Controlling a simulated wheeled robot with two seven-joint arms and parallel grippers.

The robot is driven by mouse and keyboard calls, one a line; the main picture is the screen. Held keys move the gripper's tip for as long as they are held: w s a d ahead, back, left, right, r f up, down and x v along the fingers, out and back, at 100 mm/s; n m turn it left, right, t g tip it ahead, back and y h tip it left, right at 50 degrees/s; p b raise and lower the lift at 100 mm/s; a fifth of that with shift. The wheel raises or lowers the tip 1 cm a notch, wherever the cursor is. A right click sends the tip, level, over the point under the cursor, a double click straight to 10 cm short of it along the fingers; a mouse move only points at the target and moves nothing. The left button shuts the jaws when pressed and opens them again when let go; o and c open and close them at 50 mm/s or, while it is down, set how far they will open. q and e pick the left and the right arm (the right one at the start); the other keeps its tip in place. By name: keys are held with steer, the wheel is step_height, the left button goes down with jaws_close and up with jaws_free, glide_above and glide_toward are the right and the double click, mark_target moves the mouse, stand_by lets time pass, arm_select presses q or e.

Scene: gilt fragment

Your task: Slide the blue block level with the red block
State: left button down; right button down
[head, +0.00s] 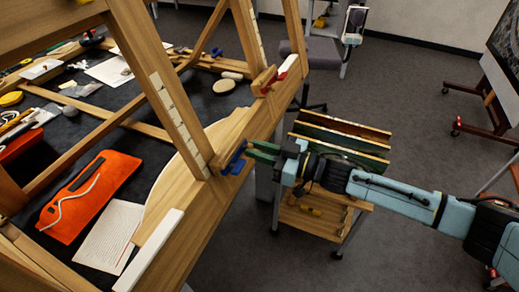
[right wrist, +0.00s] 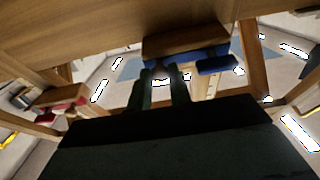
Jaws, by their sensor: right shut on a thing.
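The blue block (head: 236,160) is on the near wooden beam, at the foot of a slanted upright. In the right wrist view the blue block (right wrist: 215,63) lies against a wooden piece. The red block (head: 269,85) is farther along the same beam, by another upright; in the right wrist view the red block (right wrist: 66,107) is at the left. My right gripper (head: 251,152) reaches in from the right and is shut on the blue block. Its dark fingers (right wrist: 161,76) point at the block, and part of their contact is hidden. My left gripper is not in view.
The wooden frame (head: 205,225) has uprights and struts above a dark work surface. An orange pouch (head: 90,195), a paper sheet (head: 110,235) and small tools lie there. A wooden cart (head: 320,215) stands below my right arm. The grey floor to the right is mostly clear.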

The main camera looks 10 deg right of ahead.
steer(key=r+p, duration=0.1)
steer(key=r, duration=0.1)
steer(key=a+r+p, duration=0.1)
steer(key=p, duration=0.1)
steer(key=r+p, duration=0.2)
steer(key=shift+w+a+r, duration=0.2)
steer(key=shift+w+r, duration=0.1)
steer(key=shift+w, duration=0.1)
steer(key=c, duration=1.3)
jaws_free()
steer(key=shift+f, duration=0.1)
steer(key=shift+d, duration=0.1)
steer(key=b+v, duration=0.1)
steer(key=v, duration=1.2)
steer(key=shift+s+b, duration=0.15)
steer(key=shift+b, duration=0.25)
